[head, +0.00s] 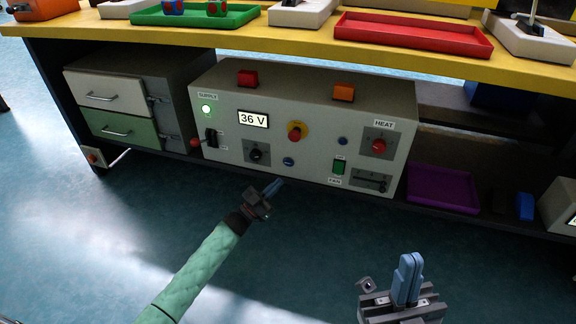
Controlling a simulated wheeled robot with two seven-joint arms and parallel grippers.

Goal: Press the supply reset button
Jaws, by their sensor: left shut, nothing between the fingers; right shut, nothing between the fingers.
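A grey control box (225,165) stands on the low shelf under the yellow table. Its SUPPLY label (208,97) is above a lit green lamp (206,109) and a black switch (211,137). A display (253,119) reads 36 V. One blue button (288,161) is low on the panel, another blue button (343,141) is further right; I cannot read which is the supply reset. My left gripper (274,186) is shut and empty, in front of and just below the lower blue button in the picture. My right gripper (409,264) is shut and empty, lower right.
A drawer cabinet (120,110) stands left, a purple tray (443,189) right. The yellow tabletop (280,42) overhangs above.

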